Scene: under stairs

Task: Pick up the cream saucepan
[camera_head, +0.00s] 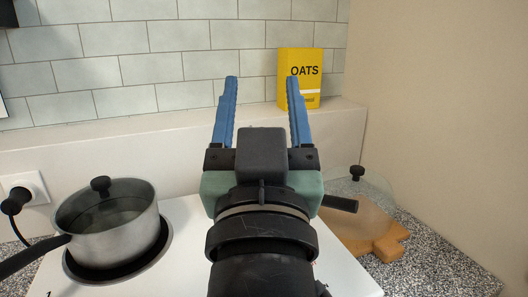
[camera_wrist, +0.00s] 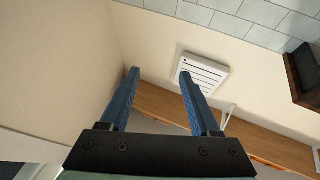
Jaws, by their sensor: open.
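My gripper (camera_head: 261,84) is open and empty, its two blue fingers raised and apart in front of the tiled wall. The fingers also show apart in the wrist view (camera_wrist: 158,77), with nothing between them. No cream pan body shows in either view. A black handle (camera_head: 341,203) sticks out to the right from behind my gripper; what it belongs to is hidden by my arm. A steel pot (camera_head: 115,232) with a glass lid and a black handle sits on the left of the white hob (camera_head: 188,272).
A yellow oats box (camera_head: 300,77) stands on the ledge (camera_head: 180,146) behind. At right, a glass lid (camera_head: 372,186) with a black knob is by a wooden board (camera_head: 362,232) on the speckled counter (camera_head: 432,262). A plugged socket (camera_head: 24,187) is at left. The wrist view shows a white vent (camera_wrist: 204,72).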

